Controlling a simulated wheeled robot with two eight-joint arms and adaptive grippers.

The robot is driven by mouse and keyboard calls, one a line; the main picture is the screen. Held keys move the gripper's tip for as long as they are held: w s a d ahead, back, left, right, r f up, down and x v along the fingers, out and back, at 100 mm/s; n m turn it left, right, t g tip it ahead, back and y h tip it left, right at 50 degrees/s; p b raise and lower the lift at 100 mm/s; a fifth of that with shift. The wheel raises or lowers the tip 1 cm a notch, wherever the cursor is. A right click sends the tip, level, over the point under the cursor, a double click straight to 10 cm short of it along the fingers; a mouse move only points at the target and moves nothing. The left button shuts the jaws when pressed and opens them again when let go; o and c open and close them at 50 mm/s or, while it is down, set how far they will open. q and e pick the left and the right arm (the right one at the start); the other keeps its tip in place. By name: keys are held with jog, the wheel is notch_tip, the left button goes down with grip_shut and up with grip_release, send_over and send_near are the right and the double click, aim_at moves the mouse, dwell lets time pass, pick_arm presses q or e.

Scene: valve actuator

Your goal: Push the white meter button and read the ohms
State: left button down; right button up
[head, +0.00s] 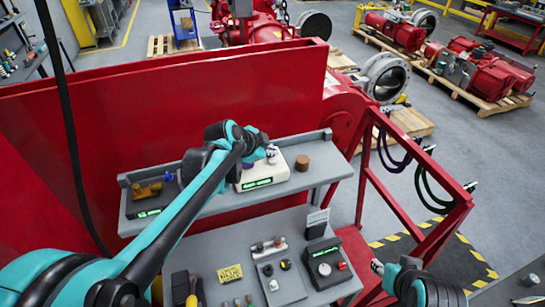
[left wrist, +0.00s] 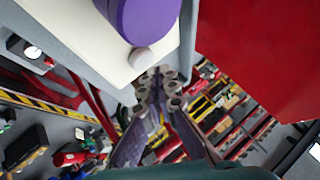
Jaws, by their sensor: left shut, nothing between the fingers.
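The white meter (head: 276,173) stands on the grey upper shelf, with a lit green readout (head: 257,184) on its front; the digits are too small to read. In the left wrist view the white meter (left wrist: 85,45) carries a purple cylinder (left wrist: 145,12) and a round white button (left wrist: 145,57). My left gripper (head: 271,154) is over the meter's top in the head view. In the left wrist view my left gripper (left wrist: 158,78) is shut and empty, its tips close to the button; I cannot tell whether they touch. My right gripper (head: 378,266) is at lower right, its fingers unclear.
A brown cylinder (head: 302,163) stands right of the meter on the shelf (head: 325,175). Another device with a green readout (head: 149,212) is at the shelf's left. A dark meter (head: 325,264) and small parts lie on the lower bench. A red panel (head: 180,110) rises behind.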

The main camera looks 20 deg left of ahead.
aim_at(271, 161)
pick_arm(q)
jog(key=shift+r, duration=0.1)
jog(key=shift+r+p, duration=1.85)
jog(key=shift+r, duration=0.65)
jog(key=shift+s, duration=0.1)
jog(key=s+f+n+y, duration=0.1)
jog(key=s+f+n, duration=0.25)
jog(key=s, duration=0.45)
jog(key=s+f+n+g+y, duration=0.1)
jog(key=s+f+n, duration=0.1)
jog(key=s+n, duration=0.45)
jog(key=s+f+n+y, duration=0.1)
jog(key=s+f+n, duration=0.1)
jog(key=s, duration=0.8)
notch_tip(271, 161, down, 31)
jog(key=n+b, duration=0.1)
jog(key=b, duration=2.9)
jog(key=shift+s+r, duration=0.15)
jog(key=shift+s, duration=0.05)
